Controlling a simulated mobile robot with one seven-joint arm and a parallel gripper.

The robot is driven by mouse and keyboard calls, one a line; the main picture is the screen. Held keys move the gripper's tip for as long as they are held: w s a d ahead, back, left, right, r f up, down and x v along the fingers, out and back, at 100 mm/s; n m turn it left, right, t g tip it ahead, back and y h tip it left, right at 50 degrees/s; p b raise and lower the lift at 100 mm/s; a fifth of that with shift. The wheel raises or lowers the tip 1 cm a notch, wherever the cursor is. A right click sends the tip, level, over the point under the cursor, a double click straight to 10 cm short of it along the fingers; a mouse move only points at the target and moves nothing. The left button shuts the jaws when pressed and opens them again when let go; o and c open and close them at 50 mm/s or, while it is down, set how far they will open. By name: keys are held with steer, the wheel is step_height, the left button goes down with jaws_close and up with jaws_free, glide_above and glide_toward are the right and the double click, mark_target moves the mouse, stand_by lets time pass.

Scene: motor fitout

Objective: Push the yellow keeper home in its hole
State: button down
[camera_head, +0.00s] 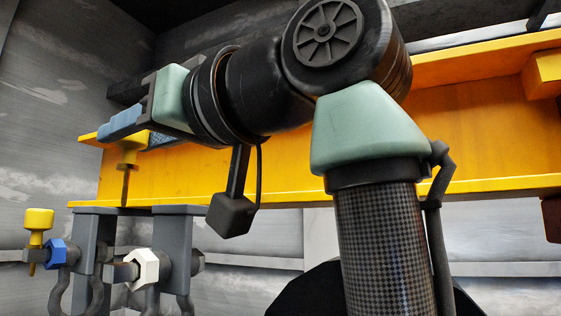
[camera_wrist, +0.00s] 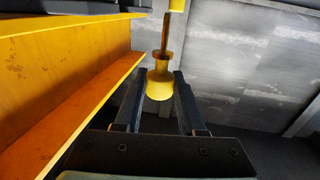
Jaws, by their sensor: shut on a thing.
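My gripper (camera_head: 112,132) is shut on a yellow keeper (camera_head: 130,148), with a finger on each side of its head. Its brown pin (camera_head: 125,190) hangs down in front of the orange beam. In the wrist view the keeper's head (camera_wrist: 160,82) shows between the fingertips, its pin (camera_wrist: 166,38) pointing up the picture. A second yellow keeper (camera_head: 38,222) stands at the far left on the dark shaft end beside the blue nut (camera_head: 56,253), its head above the shaft and pin tip below. The white nut (camera_head: 143,269) has a dark shaft end to its left. I cannot make out a hole there.
The orange beam (camera_head: 270,165) runs behind my arm and along the left of the wrist view (camera_wrist: 70,110). Grey brackets (camera_head: 172,235) stand below it with the nuts. Grey metal walls (camera_head: 45,120) close the left side.

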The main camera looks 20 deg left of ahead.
steer(key=f+b, duration=0.1)
steer(key=f, duration=0.1)
steer(key=f+b, duration=0.1)
steer(key=shift+w+f, duration=0.2)
steer(key=shift+f, duration=0.15)
steer(key=shift+s+f+b, duration=0.1)
steer(key=shift+f+b, duration=0.15)
steer(key=shift+b, duration=0.15)
steer(key=shift+f+b, duration=1.6)
steer(key=shift+f, duration=0.75)
stand_by(1.0)
steer(key=shift+c, duration=2.1)
jaws_free()
steer(key=shift+d, duration=0.1)
steer(key=b, duration=0.5)
glide_toward(133, 170)
steer(key=d+f, duration=0.3)
steer(key=f, duration=0.2)
steer(key=shift+s+f, duration=0.2)
steer(key=shift+s, duration=0.3)
